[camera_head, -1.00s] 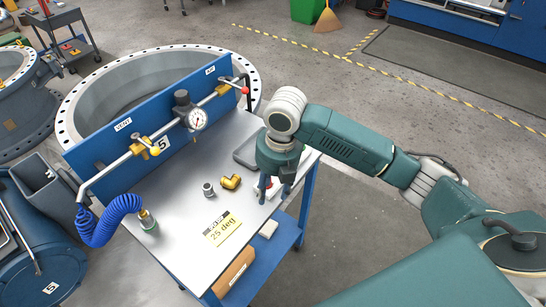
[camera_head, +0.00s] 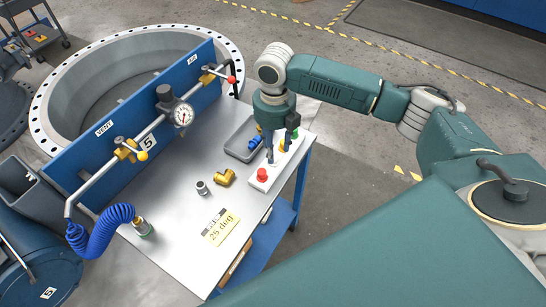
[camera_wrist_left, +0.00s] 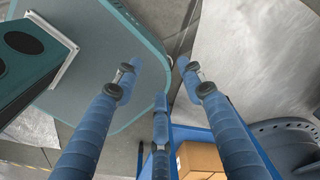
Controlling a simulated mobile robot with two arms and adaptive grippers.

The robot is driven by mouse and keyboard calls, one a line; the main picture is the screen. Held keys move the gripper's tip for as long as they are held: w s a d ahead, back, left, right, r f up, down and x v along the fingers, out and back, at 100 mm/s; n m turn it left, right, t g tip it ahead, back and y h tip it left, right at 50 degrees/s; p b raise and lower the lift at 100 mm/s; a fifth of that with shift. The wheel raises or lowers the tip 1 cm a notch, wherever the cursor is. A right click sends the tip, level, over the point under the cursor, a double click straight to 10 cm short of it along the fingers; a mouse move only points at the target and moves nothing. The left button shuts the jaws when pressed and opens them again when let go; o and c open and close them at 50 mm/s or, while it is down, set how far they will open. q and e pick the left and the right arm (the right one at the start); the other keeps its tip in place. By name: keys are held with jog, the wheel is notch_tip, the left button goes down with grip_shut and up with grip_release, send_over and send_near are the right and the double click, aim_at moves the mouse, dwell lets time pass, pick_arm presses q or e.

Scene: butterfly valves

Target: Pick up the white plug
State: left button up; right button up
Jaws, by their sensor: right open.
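A white block (camera_head: 260,185) lies along the right edge of the metal table (camera_head: 190,235). A red plug (camera_head: 262,174) stands at its near end, and a yellow piece (camera_head: 281,146) shows farther back. My right gripper (camera_head: 279,155) points down over the block, behind the red plug, its fingers apart. I cannot make out a white plug clearly; the fingers cover part of the block, and whether they touch anything is unclear. My left gripper (camera_wrist_left: 158,68) shows in the left wrist view with its blue fingers spread and nothing between them.
A grey tray (camera_head: 233,147) with a blue item lies left of the right gripper. A brass elbow (camera_head: 225,177), a small grey fitting (camera_head: 201,188) and a yellow label (camera_head: 221,227) lie on the table. A blue panel with pipe and gauge (camera_head: 182,115) borders the back-left.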

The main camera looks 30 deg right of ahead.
jog(key=f, duration=0.3)
jog(key=shift+s+a+p, duration=0.1)
jog(key=shift+a+p, duration=0.1)
jog(key=shift+p, duration=0.15)
jog(key=shift+f, duration=0.1)
jog(key=shift+c, duration=0.3)
pick_arm(q)
jog(key=shift+w+r, duration=0.75)
jog(key=shift+w, duration=0.05)
pick_arm(e)
jog(key=c, duration=0.9)
jog(key=shift+o, duration=0.2)
